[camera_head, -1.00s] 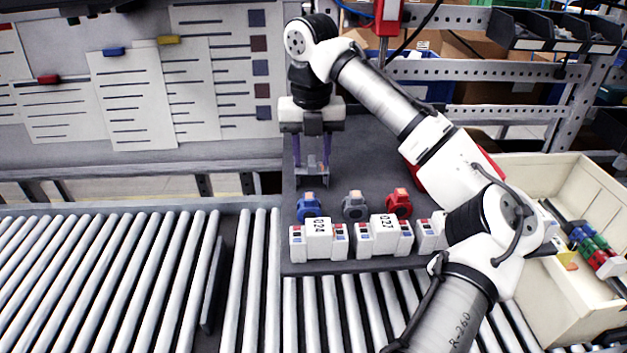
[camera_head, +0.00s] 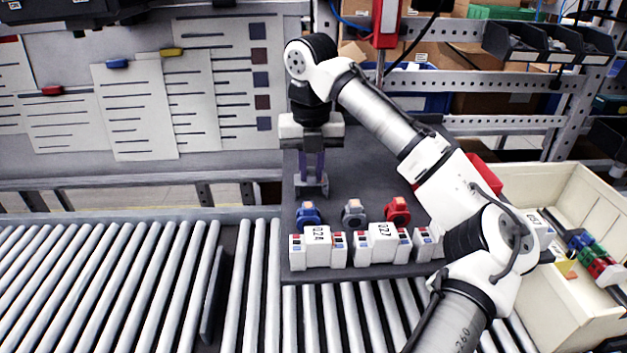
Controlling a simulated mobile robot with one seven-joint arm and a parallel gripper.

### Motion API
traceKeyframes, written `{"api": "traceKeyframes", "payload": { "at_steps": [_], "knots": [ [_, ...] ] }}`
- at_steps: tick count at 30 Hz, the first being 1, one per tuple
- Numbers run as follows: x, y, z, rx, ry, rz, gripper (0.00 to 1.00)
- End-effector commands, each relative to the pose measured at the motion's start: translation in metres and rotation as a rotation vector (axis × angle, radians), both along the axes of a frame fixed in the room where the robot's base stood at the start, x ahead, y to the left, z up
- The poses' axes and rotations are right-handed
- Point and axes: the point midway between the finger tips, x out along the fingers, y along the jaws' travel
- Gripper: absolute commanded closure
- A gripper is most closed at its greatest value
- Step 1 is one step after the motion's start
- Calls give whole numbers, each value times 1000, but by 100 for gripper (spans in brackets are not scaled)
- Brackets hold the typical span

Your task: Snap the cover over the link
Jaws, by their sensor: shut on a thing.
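My gripper (camera_head: 313,180) points down over the far left part of the dark board (camera_head: 365,160). Its two purple fingers are close together, shut on a small grey piece (camera_head: 312,189) at the tips. The piece is small and partly covered by the fingers, so I cannot tell for sure that it is the cover. A blue clamp-like part (camera_head: 308,215), a grey one (camera_head: 354,213) and a red one (camera_head: 398,211) stand in a row nearer the front. I cannot make out which part is the link.
White terminal blocks labelled 024 (camera_head: 318,247) and 027 (camera_head: 382,245) line the board's front edge; my arm partly hides another at right. A cream bin (camera_head: 555,295) with coloured parts stands right. Roller conveyors (camera_head: 100,290) lie left and in front.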

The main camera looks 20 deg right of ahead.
Motion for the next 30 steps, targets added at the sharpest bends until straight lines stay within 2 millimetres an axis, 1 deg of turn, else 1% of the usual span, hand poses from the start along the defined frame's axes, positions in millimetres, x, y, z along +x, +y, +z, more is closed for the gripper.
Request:
{"api": "traceKeyframes", "payload": {
  "at_steps": [1,7,10,20,30],
  "knots": [
    [-1,1,-17,3,27,2,100],
    [0,1,-16,4,24,1,100],
    [1,1,-13,4,23,1,100],
    [1,0,9,4,20,-1,100],
    [1,0,39,1,16,-3,100]
  ]
}}
